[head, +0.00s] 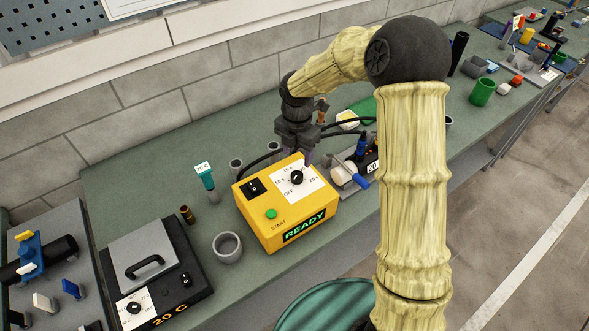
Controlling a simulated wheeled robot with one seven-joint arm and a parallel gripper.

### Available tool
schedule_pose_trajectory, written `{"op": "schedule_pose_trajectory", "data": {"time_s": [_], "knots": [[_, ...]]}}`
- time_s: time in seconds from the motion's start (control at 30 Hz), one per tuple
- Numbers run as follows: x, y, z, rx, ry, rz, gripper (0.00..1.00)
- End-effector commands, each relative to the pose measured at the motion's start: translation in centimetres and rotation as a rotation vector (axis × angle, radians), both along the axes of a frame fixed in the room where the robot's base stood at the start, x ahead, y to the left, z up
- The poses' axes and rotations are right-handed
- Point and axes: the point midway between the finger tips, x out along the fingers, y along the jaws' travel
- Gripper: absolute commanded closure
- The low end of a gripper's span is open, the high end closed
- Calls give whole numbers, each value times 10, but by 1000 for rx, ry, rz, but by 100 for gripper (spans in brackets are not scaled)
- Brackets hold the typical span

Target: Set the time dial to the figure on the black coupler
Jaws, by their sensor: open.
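The yellow box (283,212) stands mid-bench with a lit READY display (304,226), a green START button (271,213) and a black rocker switch (254,186). The time dial (296,178) is a black knob on its white plate, with OFF and several seconds figures around it. The knob's pointer is too small to read surely. My gripper (308,158) is open just above and behind the dial, apparently not touching it; its fingertips are partly hidden. I cannot tell surely which part is the black coupler, and I read no figure on one.
A black unit with a grey lid (146,254) reads 20 C at left. A grey cup (228,247) and a teal-topped tagged tool (207,178) stand nearby. A clamp device with a 20 display (373,167) is right of the box. Black cables run behind it.

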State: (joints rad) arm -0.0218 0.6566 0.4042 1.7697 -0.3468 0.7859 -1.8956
Motion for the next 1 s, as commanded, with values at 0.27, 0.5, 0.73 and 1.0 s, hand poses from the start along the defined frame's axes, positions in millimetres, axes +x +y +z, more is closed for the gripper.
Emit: {"op": "schedule_pose_trajectory", "data": {"time_s": [0.27,0.5,0.73,1.0], "knots": [[0,-2,-49,-1,5,-3,44],[1,-4,-80,-1,2,-8,44],[0,0,-87,0,0,-1,44],[0,1,-86,0,0,2,74]]}}
